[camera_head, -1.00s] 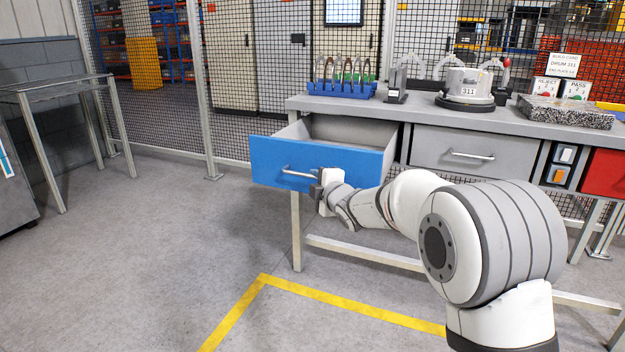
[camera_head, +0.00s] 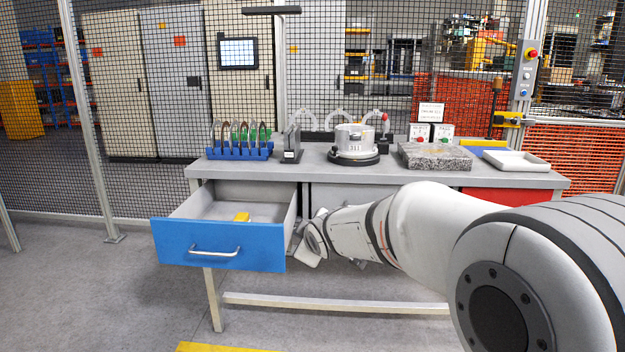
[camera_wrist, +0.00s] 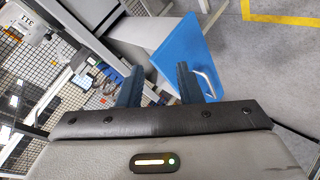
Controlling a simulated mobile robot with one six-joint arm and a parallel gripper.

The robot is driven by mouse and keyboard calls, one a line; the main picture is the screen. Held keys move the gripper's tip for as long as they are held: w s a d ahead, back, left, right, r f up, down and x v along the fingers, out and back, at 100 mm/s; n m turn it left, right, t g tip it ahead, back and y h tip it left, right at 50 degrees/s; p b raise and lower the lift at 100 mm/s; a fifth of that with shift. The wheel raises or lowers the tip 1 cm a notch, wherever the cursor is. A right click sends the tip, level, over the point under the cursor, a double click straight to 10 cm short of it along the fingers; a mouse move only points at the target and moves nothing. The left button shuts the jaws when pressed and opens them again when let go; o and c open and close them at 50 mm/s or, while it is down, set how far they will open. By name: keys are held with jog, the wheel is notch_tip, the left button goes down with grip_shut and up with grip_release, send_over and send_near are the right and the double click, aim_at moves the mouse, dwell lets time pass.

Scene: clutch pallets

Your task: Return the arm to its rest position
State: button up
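My arm reaches in from the right in the head view, with my gripper (camera_head: 310,248) just right of the open blue drawer (camera_head: 222,246) and apart from its handle (camera_head: 214,252). Its fingers are hard to make out there. In the wrist view, my gripper (camera_wrist: 158,82) has two dark fingers standing apart with nothing between them. The blue drawer front (camera_wrist: 184,55) and its handle lie beyond and to the right of the fingers.
A yellow item (camera_head: 241,217) lies in the drawer. The workbench (camera_head: 310,172) carries a blue rack (camera_head: 240,152), a drum marked 311 (camera_head: 354,140), a granite block (camera_head: 434,157) and a white tray (camera_head: 516,160). Floor at the left is clear; mesh fencing stands behind.

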jog(key=s+d+r+m+g+h+p, duration=0.1)
jog(key=s+d+r+m+g+p, duration=0.1)
jog(key=s+d+r+m+p, duration=0.45)
jog(key=s+d+r+m+g+h+p, duration=0.1)
jog(key=s+d+r+g+h+p, duration=0.1)
jog(key=s+d+p, duration=0.5)
jog(key=s+d+r+m+g+p, duration=0.1)
jog(key=s+m+g+p, duration=0.1)
jog(key=s, duration=0.7)
jog(key=s+d+r+m+g+p, duration=0.1)
jog(key=s+m, duration=0.3)
jog(key=s, duration=0.5)
jog(key=shift+d+r+g+p, duration=0.4)
jog(key=shift+r+g+p, duration=0.1)
jog(key=shift+r+g, duration=0.1)
